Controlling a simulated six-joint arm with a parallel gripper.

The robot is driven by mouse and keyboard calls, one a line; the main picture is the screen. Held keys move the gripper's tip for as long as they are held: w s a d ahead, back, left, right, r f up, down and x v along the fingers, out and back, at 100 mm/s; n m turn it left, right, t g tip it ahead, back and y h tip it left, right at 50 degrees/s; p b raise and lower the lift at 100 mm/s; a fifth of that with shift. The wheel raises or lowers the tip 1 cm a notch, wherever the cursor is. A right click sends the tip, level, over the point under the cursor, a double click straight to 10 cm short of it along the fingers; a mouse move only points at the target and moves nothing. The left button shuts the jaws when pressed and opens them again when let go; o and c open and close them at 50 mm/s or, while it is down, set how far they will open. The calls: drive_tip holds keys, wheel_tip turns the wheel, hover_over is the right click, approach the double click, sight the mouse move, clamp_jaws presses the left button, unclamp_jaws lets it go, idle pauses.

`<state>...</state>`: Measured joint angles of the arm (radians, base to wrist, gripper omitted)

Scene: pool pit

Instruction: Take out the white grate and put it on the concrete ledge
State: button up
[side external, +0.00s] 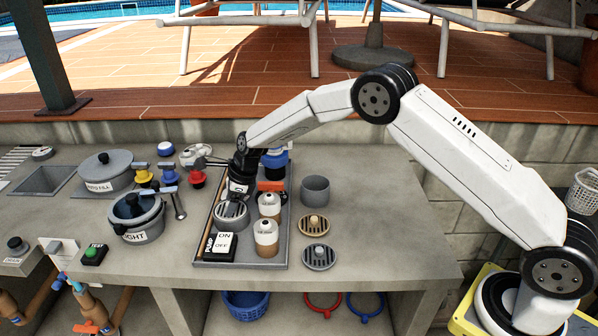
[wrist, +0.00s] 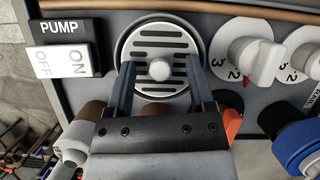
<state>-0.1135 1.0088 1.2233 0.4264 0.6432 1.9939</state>
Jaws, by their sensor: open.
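The white grate (wrist: 160,43) is a round slotted disc with a white knob, seated in a round grey socket in the panel; it also shows in the side view (side external: 231,211). My gripper (wrist: 160,66) is open above it, with one finger on each side of the knob and a gap to each. In the side view my gripper (side external: 241,187) points down at the rear of the grate. The concrete ledge (side external: 385,230) is the grey slab right of the panel.
A black-and-white pump switch (wrist: 65,47) stands left of the grate. White numbered dials (wrist: 250,60) are close on the right. Two more slotted grates (side external: 315,226) (side external: 319,257) and a grey cup (side external: 315,190) sit on the ledge. The ledge's right part is clear.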

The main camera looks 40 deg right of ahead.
clamp_jaws()
idle(0.3)
drive_tip(key=shift+r, duration=0.1)
drive_tip(key=shift+r, duration=0.65)
drive_tip(key=s+d+r, duration=0.2)
drive_tip(key=s+r, duration=0.9)
drive_tip(key=s, duration=0.2)
drive_tip(key=shift+s+r, duration=0.3)
drive_tip(key=shift+s, duration=0.1)
